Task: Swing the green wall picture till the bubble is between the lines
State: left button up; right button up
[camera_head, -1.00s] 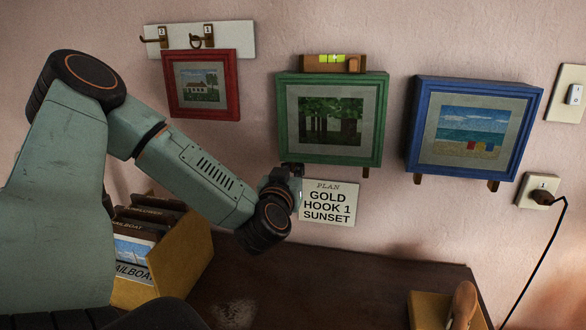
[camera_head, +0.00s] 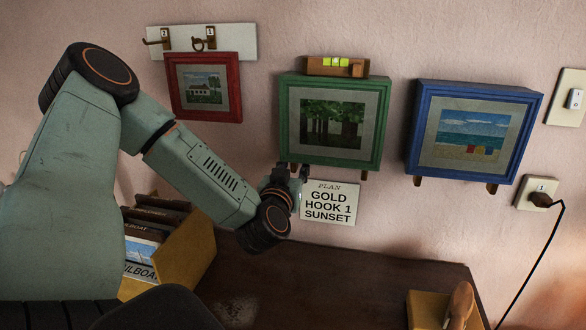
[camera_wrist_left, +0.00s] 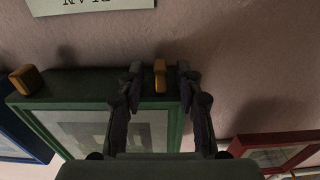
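The green picture (camera_head: 286,120) hangs on the wall between the red and blue pictures. A wooden spirit level (camera_head: 315,67) with a yellow-green vial (camera_head: 335,62) sits on its top edge. The bubble's place against the lines is too small to tell. My left gripper (camera_head: 296,169) is at the picture's lower left corner, from below. In the left wrist view its fingers (camera_wrist_left: 160,80) stand apart either side of a small wooden peg (camera_wrist_left: 160,72) under the green frame, with gaps showing. A second peg (camera_wrist_left: 24,80) is free. My right gripper is out of view.
A plan card (camera_head: 328,202) is on the wall just below the green picture. The red picture (camera_head: 236,90) and blue picture (camera_head: 412,130) hang close on either side. A yellow box of cards (camera_head: 190,255) stands on the dark cabinet (camera_head: 340,280) below.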

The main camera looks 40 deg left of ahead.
pick_arm(q)
jog(key=shift+s, duration=0.1)
jog(key=v, duration=0.7)
jog(key=shift+d, duration=0.15)
jog(key=shift+s, duration=0.15)
dwell(0.7)
